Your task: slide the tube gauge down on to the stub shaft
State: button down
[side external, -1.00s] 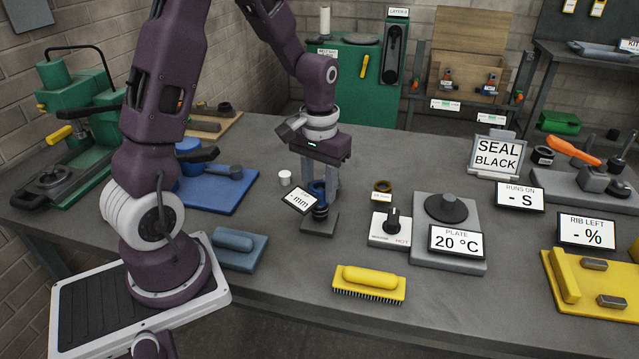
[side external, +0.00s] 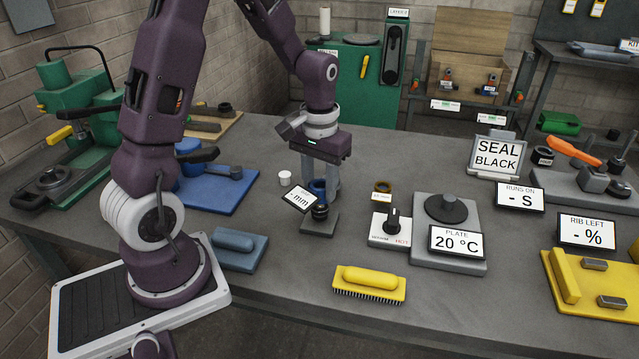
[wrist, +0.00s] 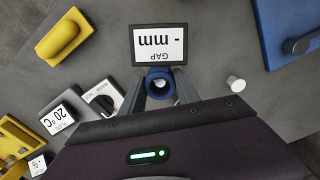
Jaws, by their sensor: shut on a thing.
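The tube gauge is a blue ring-shaped tube (side external: 318,187) with a white display card reading "- mm" (side external: 299,200). In the wrist view its blue tube (wrist: 160,80) and its "GAP - mm" display (wrist: 159,46) face me. My gripper (side external: 320,186) is shut on the blue tube, one finger on each side; it also shows in the wrist view (wrist: 160,90). The dark stub shaft (side external: 320,212) stands on a grey base plate (side external: 319,224) right below the tube. I cannot tell whether the tube's lower end is around the shaft or just above it.
A small white cylinder (side external: 285,178) stands left of the gauge. A yellow brush (side external: 369,283) lies in front. Bare bench surrounds the base plate.

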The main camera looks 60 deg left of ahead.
jog(key=shift+f, duration=0.9)
jog(key=shift+c, duration=1.2)
grip_release()
jog(key=shift+r, duration=4.55)
